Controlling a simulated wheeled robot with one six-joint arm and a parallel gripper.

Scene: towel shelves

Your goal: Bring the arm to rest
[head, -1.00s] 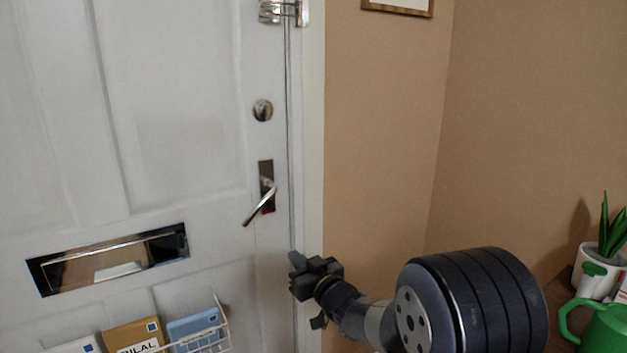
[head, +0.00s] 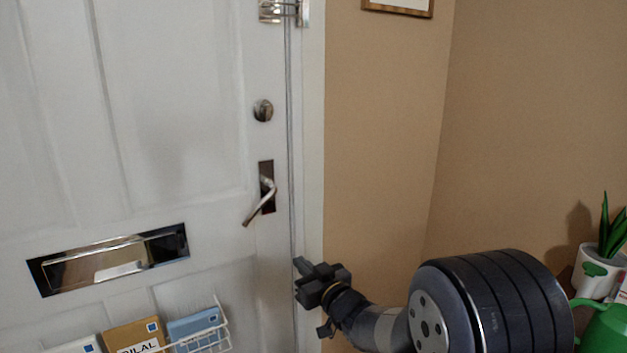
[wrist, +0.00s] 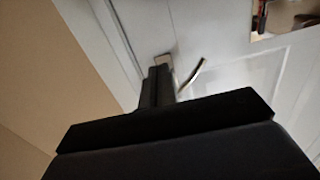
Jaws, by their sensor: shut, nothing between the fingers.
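My gripper (head: 303,272) is in the lower middle of the head view, in front of the door frame and below the door handle, with nothing held. Its fingers are shut, and they also show in the wrist view (wrist: 159,88) pointing toward the door. My arm comes in from the lower right. The white door (head: 215,150) has a metal lever handle (head: 263,196) that slants down to the left; the handle also shows in the wrist view (wrist: 192,74), just beyond the fingertips in the picture.
A round lock (head: 263,110) sits above the handle, and a mail slot (head: 108,259) is at left. A wire basket (head: 218,335) holds several parcels. A potted plant (head: 598,270) and a green watering can (head: 605,330) stand at right.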

